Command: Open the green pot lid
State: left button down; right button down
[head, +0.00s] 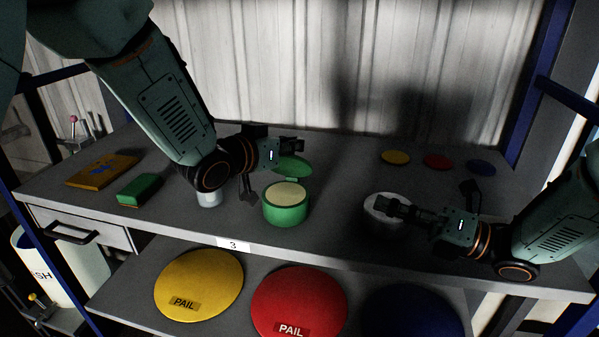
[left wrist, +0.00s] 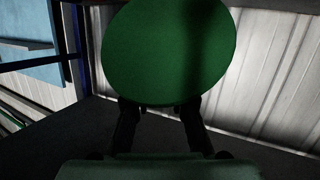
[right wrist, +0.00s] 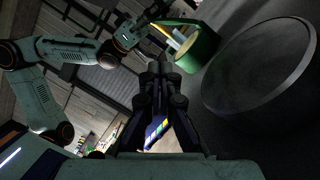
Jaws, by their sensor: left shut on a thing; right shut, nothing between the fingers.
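The green pot (head: 286,211) stands upright on the upper shelf, its cream-coloured top uncovered. The green lid (head: 295,169) is off the pot, behind and above its rim. My left gripper (head: 290,152) is shut on the lid's edge. In the left wrist view the lid (left wrist: 170,50) fills the upper middle, face toward the camera, between the fingertips (left wrist: 160,106). My right gripper (head: 385,205) is shut and empty, over a pale round container to the pot's right. In the right wrist view its fingers (right wrist: 157,75) are together, and the green pot (right wrist: 196,50) is beyond them.
The pale round container (head: 372,216) is close by my right gripper. Yellow (head: 395,157), red (head: 437,162) and blue (head: 481,168) discs lie at the back right. A green block (head: 139,190) and a yellow box (head: 102,171) lie left. Large pail lids (head: 199,280) are on the shelf below.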

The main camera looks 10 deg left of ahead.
aim_at(289, 160)
pick_arm(q)
jog(key=shift+s+a+f, duration=0.1)
jog(key=shift+f, duration=0.3)
pick_arm(e)
jog(key=x, duration=1.7)
jog(key=shift+a, duration=0.35)
